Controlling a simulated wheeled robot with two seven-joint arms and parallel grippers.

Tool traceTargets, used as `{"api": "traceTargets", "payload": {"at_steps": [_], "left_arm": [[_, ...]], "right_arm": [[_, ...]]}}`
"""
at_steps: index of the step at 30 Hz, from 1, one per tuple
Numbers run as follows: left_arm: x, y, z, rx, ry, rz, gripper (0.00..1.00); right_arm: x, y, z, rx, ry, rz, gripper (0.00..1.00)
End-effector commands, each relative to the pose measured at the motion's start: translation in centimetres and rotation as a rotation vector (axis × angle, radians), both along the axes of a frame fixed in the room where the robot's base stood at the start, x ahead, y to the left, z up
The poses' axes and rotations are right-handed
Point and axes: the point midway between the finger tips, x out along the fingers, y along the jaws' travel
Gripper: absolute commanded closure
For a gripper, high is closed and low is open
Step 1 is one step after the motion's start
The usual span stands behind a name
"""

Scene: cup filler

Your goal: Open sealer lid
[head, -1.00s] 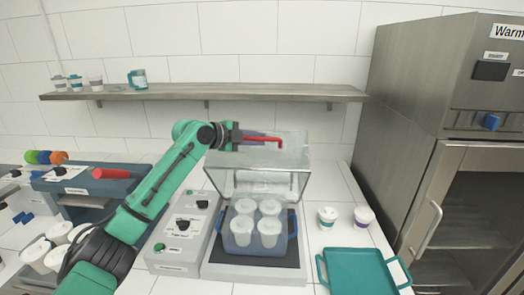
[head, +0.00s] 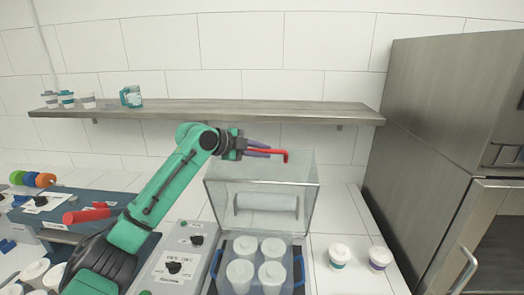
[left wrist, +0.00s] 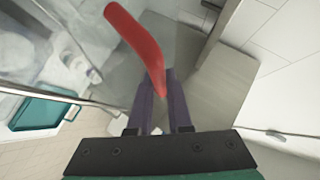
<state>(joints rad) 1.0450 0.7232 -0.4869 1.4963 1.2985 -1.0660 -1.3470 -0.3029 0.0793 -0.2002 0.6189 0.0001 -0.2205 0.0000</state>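The sealer (head: 172,268) has a clear lid (head: 265,170) that stands raised and tilted above its bed in the head view. A red handle (head: 275,153) sticks out at the lid's upper part. My left gripper (head: 257,149) is at this handle, its purple fingers close together around it. In the left wrist view the red handle (left wrist: 137,38) runs in between the purple fingers (left wrist: 163,85), which look shut on it. Below the lid, several white-lidded cups (head: 272,273) stand in a blue holder (head: 298,272). My right gripper does not show.
A steel shelf (head: 220,109) with cups (head: 67,99) runs along the wall behind. Two lidded cups (head: 339,255) stand right of the sealer, before a steel warming cabinet (head: 430,110). A teal tray (left wrist: 45,108) shows in the left wrist view. Another device with a red handle (head: 86,215) stands left.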

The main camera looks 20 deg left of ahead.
Motion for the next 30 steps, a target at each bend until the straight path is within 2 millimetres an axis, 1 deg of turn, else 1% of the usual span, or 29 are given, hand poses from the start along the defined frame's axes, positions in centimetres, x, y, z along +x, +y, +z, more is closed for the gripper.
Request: {"api": "traceTargets", "payload": {"at_steps": [1, 2, 3, 20, 23, 26, 29, 30], "left_arm": [[0.0, 0.0, -0.6, 0.005, 0.012, 0.000, 0.71], [0.0, 0.0, -0.6, 0.005, 0.012, 0.000, 0.60], [0.0, 0.0, -0.5, 0.004, 0.011, -0.001, 0.54], [0.0, 0.0, -0.1, 0.001, 0.002, 0.000, 0.54], [-0.2, 0.2, -0.1, 0.001, 0.000, 0.001, 0.54], [-1.2, 1.0, 0.2, 0.002, -0.002, 0.002, 0.54], [-3.1, 2.5, 1.0, 0.003, -0.004, 0.004, 0.54], [-4.0, 3.1, 1.4, 0.003, -0.004, 0.003, 0.54]], "right_arm": [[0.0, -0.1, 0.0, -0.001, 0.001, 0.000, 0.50], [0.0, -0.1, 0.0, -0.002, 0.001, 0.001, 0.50], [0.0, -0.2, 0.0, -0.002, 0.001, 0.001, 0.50], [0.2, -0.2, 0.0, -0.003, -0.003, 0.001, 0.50], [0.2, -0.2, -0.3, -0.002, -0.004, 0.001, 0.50], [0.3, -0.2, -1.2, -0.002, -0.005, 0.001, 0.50], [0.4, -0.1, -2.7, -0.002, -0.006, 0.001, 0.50], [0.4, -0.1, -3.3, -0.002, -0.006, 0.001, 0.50]]}}
